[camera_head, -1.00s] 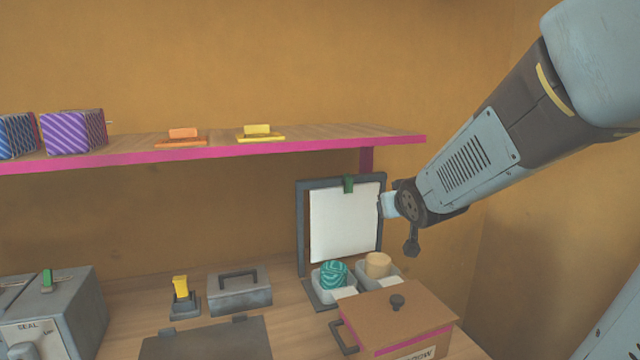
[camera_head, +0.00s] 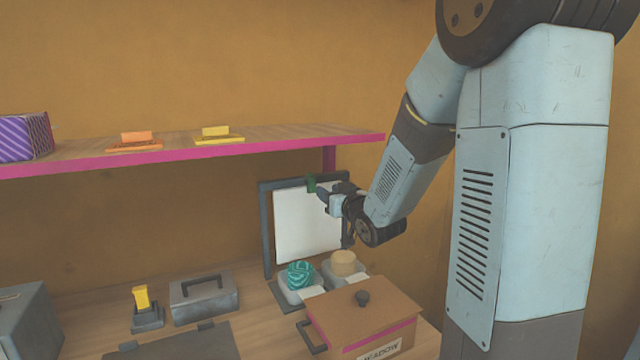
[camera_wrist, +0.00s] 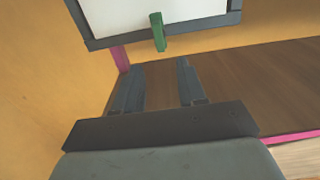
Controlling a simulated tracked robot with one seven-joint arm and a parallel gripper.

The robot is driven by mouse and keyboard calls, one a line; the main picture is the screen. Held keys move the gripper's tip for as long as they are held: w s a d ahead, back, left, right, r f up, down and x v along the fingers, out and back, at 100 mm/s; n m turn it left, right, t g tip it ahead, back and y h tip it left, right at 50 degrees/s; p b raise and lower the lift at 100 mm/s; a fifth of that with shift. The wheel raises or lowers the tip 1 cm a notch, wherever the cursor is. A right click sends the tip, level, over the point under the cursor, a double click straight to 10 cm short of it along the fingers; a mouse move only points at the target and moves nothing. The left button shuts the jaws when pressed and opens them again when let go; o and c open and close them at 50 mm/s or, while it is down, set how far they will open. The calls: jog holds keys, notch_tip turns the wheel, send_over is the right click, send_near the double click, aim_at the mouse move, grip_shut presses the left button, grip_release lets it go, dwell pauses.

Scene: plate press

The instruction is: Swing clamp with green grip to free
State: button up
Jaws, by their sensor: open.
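The clamp with the green grip (camera_head: 311,184) sits at the top edge of a dark upright frame (camera_head: 265,225) that holds a white sheet (camera_head: 295,232). In the wrist view the green grip (camera_wrist: 158,32) lies across the frame's edge, partly over the white sheet (camera_wrist: 150,10). My gripper (camera_head: 328,192) is just right of the grip in the head view, in front of the frame's upper part. In the wrist view my gripper (camera_wrist: 158,66) is open and empty. The grip lies ahead of the gap between its fingers, apart from both.
A shelf with a pink edge (camera_head: 200,155) runs above, carrying yellow (camera_head: 218,135) and orange (camera_head: 135,141) handled pieces. Below the frame stand tubs with a teal ball (camera_head: 300,274) and a tan piece (camera_head: 343,262). A lidded brown box (camera_head: 365,312) stands in front.

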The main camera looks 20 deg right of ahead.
aim_at(315, 182)
jog(key=w, duration=0.3)
jog(key=w+a, duration=0.1)
jog(key=w, duration=0.5)
jog(key=shift+w+a, duration=0.3)
jog(key=shift+a, duration=0.1)
